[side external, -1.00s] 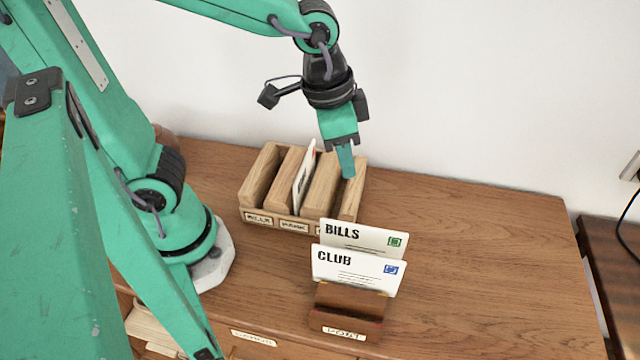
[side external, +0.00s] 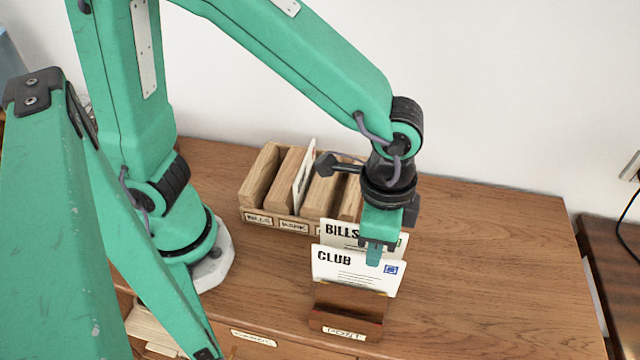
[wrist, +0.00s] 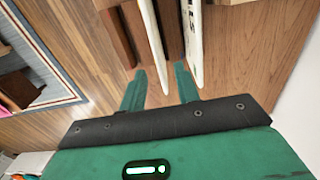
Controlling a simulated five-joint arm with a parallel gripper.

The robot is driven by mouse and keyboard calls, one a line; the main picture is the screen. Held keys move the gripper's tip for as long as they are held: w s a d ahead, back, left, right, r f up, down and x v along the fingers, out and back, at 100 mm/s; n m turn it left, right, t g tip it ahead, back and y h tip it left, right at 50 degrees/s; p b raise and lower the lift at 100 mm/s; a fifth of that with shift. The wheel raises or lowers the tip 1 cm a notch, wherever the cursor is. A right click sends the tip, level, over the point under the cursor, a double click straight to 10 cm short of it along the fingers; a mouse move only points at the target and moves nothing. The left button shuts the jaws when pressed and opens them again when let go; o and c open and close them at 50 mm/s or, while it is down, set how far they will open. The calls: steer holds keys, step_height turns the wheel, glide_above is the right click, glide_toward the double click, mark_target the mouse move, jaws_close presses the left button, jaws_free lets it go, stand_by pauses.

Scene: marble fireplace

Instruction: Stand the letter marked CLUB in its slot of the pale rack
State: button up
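The CLUB letter (side external: 340,268) is white with a blue stamp and stands in the front of a brown holder (side external: 345,325). The BILLS letter (side external: 345,232) stands just behind it. My gripper (side external: 374,255) is at the top right part of the CLUB letter, one finger showing in front of it. In the wrist view my gripper (wrist: 160,92) is open, with the CLUB letter's edge (wrist: 152,45) between its fingers, apparently untouched. The BILLS letter (wrist: 194,50) is beyond the right finger. The pale rack (side external: 258,188) stands behind, its right part hidden by my gripper.
A white letter (side external: 303,182) stands in the rack between wooden dividers. The rack's front carries labels, some hidden. The wooden desk top (side external: 490,260) is clear to the right. A white wall (side external: 500,90) rises behind the desk.

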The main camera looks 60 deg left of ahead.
mark_target(356, 272)
steer(key=shift+d+f, duration=0.15)
steer(key=shift+f, duration=3.35)
steer(key=shift+c, duration=0.4)
jaws_close()
